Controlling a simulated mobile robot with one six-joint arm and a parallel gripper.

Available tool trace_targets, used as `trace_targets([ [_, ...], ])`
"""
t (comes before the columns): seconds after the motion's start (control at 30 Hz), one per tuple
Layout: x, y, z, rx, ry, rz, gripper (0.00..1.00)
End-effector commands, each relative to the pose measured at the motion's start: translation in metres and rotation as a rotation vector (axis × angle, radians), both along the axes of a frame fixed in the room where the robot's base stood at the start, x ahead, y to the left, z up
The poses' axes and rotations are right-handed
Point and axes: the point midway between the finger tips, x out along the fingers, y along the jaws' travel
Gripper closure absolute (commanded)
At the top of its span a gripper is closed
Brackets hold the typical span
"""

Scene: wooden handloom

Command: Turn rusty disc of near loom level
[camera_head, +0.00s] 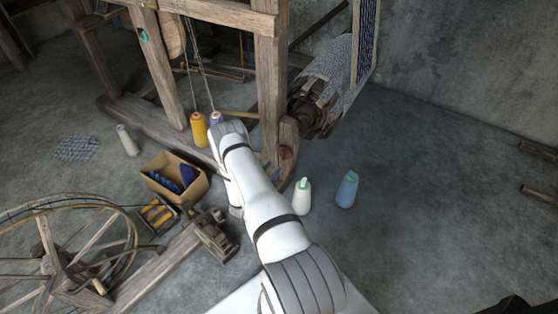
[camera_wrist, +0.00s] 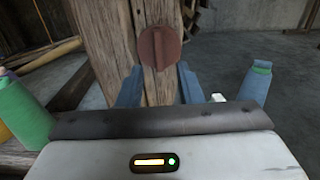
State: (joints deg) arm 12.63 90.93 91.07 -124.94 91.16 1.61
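The rusty disc (camera_wrist: 161,47) is a reddish-brown round plate on the face of a weathered wooden post (camera_wrist: 105,40) of the loom. A raised bar seems to run nearly upright across its middle. My gripper (camera_wrist: 159,70) is open in the wrist view. Its two blue fingers stand apart, one below left and one below right of the disc, with nothing between them but the post behind. I cannot tell whether they touch anything.
A white cone (camera_head: 302,197) and a blue cone (camera_head: 347,190) stand right of the loom's foot. A yellow cone (camera_head: 198,130) and a cardboard box (camera_head: 160,168) are left of my arm. A spinning wheel (camera_head: 65,270) is at lower left.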

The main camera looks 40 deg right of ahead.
Motion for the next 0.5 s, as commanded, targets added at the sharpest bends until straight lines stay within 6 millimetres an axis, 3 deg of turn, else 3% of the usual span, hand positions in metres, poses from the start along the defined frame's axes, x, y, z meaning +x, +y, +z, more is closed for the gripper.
trace_targets([
  [0.5,0.027,-0.063,0.000,0.000,-0.002,0.001,0.67],
])
